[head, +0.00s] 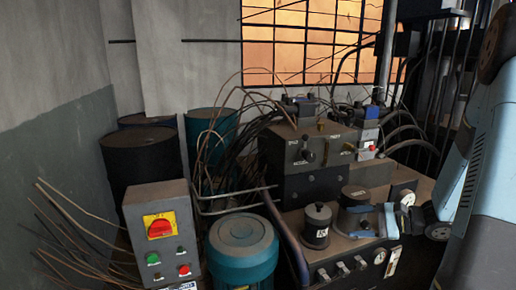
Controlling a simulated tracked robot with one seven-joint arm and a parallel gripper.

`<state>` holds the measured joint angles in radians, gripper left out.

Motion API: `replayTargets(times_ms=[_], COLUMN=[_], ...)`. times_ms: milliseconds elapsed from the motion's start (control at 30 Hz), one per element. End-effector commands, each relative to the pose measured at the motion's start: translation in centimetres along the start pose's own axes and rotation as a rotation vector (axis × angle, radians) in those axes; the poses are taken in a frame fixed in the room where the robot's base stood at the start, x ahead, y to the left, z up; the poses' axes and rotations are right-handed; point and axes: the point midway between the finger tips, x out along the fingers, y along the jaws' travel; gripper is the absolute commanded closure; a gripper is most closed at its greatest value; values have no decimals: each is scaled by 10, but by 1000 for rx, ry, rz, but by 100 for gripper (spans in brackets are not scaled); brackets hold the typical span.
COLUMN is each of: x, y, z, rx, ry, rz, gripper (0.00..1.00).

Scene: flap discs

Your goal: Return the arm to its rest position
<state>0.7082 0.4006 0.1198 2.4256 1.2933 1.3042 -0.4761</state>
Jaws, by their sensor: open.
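My arm, pale blue and dark grey, comes down the right side of the head view. My gripper (412,224) is low at the right, in front of the right end of the hydraulic machine (312,185). Its jaws are open, and I see nothing held between them. Parts of the gripper and wrist are small and dark, so their exact gap to the machine cannot be told. No flap discs can be made out.
A grey control box (163,238) with a red switch stands at the front left, beside a blue motor (243,250). Dark drums (142,160) stand behind. Loose cables and hoses (240,125) spread around the machine. Two dark cylindrical parts (317,226) sit on its top.

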Motion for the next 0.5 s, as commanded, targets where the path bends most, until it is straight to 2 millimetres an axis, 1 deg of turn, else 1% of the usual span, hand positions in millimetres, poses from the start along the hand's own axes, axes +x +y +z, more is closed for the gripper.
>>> replayTargets(times_ms=[33,200,367,500], x=[4,12,14,12], y=[-2,3,8,13], z=[14,54,88,115], rx=[-37,-150,-262,-367], ry=[-4,-7,7,34], rz=[52,231,391,519], gripper=[39,39,39,39])
